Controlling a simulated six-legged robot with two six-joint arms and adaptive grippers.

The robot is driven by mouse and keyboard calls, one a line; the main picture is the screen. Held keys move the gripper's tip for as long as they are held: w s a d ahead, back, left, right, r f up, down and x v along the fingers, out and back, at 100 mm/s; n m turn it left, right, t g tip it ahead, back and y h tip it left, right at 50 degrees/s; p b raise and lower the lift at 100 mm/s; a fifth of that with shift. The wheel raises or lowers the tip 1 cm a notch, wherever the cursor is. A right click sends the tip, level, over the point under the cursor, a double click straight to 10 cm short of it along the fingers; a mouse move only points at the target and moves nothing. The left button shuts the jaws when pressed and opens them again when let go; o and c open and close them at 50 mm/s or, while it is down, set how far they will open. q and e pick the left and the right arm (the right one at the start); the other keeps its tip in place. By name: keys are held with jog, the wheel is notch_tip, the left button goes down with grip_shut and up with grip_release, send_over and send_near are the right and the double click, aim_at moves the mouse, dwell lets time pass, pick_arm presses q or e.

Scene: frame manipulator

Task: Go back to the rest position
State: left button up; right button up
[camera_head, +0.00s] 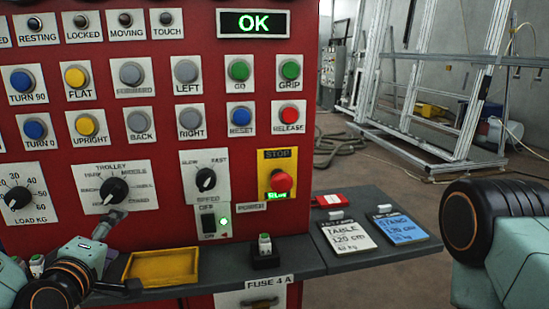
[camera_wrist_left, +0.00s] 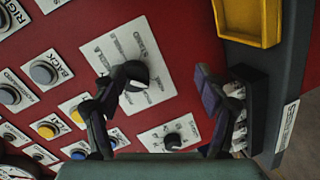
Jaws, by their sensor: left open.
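My left gripper (camera_head: 123,252) is in front of the lower left of the red control panel (camera_head: 250,135). In the left wrist view the gripper (camera_wrist_left: 162,82) is open, with nothing between its fingers. One fingertip is close to the black trolley knob (camera_head: 114,190), which also shows in the wrist view (camera_wrist_left: 137,74); I cannot tell whether they touch. The other fingertip is over the panel's lower ledge, near the yellow tray (camera_wrist_left: 250,22).
The yellow tray (camera_head: 161,268) sits on the grey ledge (camera_head: 325,262). A white TABLE card (camera_head: 347,237), a blue card (camera_head: 402,227) and a red item (camera_head: 328,200) lie on the right part. Metal frames (camera_head: 440,90) stand behind. The panel display (camera_head: 253,23) reads OK.

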pick_arm(q)
jog(key=s+d+f+m+g+h, duration=0.1)
jog(key=s+d+f+m+g, duration=0.2)
jog(key=f, duration=0.4)
jog(key=s+d+f+m+g+h, duration=0.1)
jog(key=s+d+f+m+g, duration=0.1)
jog(key=f+m, duration=0.3)
jog(key=s+d+f+m+g, duration=0.2)
jog(key=s+f+g, duration=0.3)
jog(key=s+f, duration=0.5)
jog(key=s+d+f+m+g, duration=0.2)
jog(key=s+f+m+g, duration=0.3)
jog(key=s+f, duration=0.6)
jog(key=s, duration=0.6)
jog(key=shift+s+g, duration=0.25)
jog(key=shift+g, duration=0.05)
